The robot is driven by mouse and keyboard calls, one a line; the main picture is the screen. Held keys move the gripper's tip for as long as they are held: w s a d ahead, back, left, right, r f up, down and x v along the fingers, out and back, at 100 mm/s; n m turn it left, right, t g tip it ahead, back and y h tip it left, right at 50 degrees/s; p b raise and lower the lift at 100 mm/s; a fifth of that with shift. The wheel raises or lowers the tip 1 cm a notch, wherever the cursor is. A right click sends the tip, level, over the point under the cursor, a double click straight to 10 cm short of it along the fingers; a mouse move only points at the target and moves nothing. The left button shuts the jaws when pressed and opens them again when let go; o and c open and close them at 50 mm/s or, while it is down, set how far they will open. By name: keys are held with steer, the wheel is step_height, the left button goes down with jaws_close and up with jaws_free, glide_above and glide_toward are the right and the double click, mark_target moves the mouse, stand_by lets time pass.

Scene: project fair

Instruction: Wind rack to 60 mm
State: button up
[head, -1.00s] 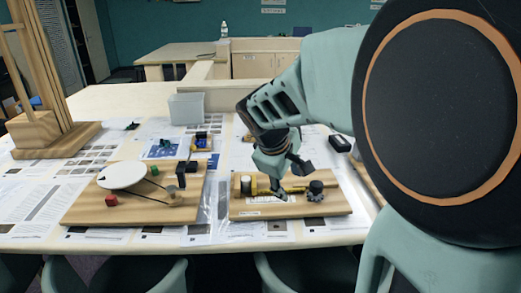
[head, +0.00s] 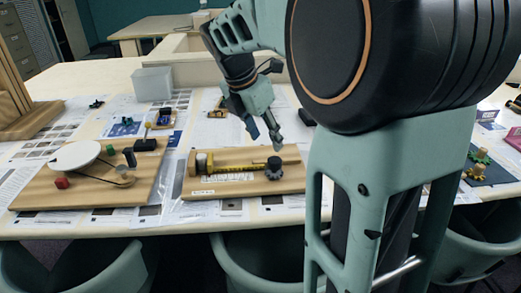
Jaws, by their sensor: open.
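The rack device sits on a wooden board (head: 205,184) near the table's front edge. A yellow rack bar (head: 228,169) runs along it beside a white printed scale (head: 228,177); the scale's marks are too small to read.
A wooden tower (head: 20,110) is at far left. Small gears (head: 479,163) lie on a dark mat at right. Chairs stand in front.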

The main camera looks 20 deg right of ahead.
mark_target(274, 160)
steer(key=b+x, duration=0.1)
steer(key=x, duration=0.8)
steer(key=shift+f, duration=0.35)
steer(key=c, duration=1.2)
steer(key=shift+o, duration=0.2)
